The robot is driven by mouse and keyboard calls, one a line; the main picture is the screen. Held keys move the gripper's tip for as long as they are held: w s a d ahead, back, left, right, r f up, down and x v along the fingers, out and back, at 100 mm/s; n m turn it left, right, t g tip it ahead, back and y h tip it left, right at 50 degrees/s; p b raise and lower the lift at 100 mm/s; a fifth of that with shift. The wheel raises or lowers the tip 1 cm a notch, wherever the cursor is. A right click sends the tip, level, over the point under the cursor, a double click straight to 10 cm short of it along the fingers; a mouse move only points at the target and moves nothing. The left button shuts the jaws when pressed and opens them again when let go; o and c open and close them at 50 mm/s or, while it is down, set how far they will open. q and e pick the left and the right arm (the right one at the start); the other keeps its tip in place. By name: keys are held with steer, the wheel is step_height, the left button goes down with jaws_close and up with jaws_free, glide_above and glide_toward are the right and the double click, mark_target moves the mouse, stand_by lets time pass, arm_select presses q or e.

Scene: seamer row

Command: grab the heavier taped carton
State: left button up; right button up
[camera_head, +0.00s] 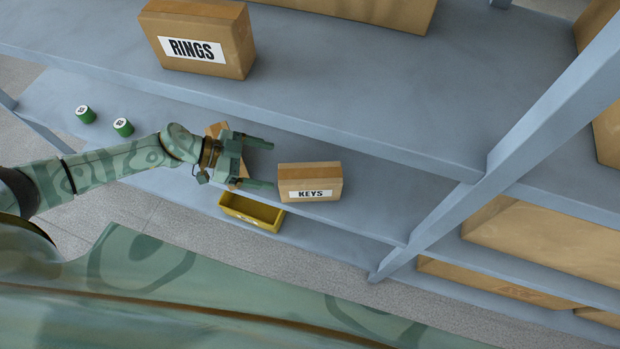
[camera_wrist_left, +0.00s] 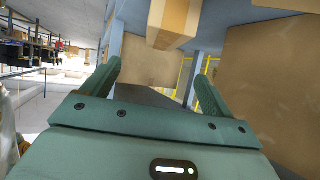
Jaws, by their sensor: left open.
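A small brown carton labelled KEYS (camera_head: 310,182), with a lighter tape band, sits on the middle shelf. Another small brown carton (camera_head: 216,130) is mostly hidden behind my left gripper (camera_head: 266,164). My left gripper is open and empty, with its fingers pointing right toward the KEYS carton, a short way from it. In the left wrist view, the left gripper (camera_wrist_left: 160,82) has its fingers spread apart. A carton with a tape band (camera_wrist_left: 172,22) shows beyond them at the top; I cannot tell which one it is. Which carton is heavier does not show. My right gripper is not in view.
A larger carton labelled RINGS (camera_head: 205,38) stands on the upper shelf (camera_head: 400,100), which overhangs the middle one. Two green cans (camera_head: 123,127) stand at left. A yellow bin (camera_head: 252,211) is on the lower shelf. A blue-grey post (camera_head: 470,210) rises at right.

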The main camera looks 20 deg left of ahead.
mark_target(307, 173)
arm_select(q)
steer(key=b+x, duration=0.1)
steer(key=x, duration=0.4)
steer(key=shift+w+d+f, duration=0.2)
steer(key=shift+f, duration=0.1)
steer(key=shift+d+f, duration=0.1)
steer(key=shift+d, duration=0.15)
steer(key=b+x, duration=0.1)
steer(key=x, duration=0.2)
steer(key=b+x, duration=0.1)
steer(key=shift+w+f+b, duration=0.2)
steer(key=shift+f+b, duration=0.1)
steer(key=shift+f, duration=0.25)
steer(key=shift+w+d+f, duration=0.15)
steer(key=shift+w+d, duration=0.05)
steer(key=shift+d, duration=0.15)
steer(key=shift+c, duration=0.4)
jaws_close()
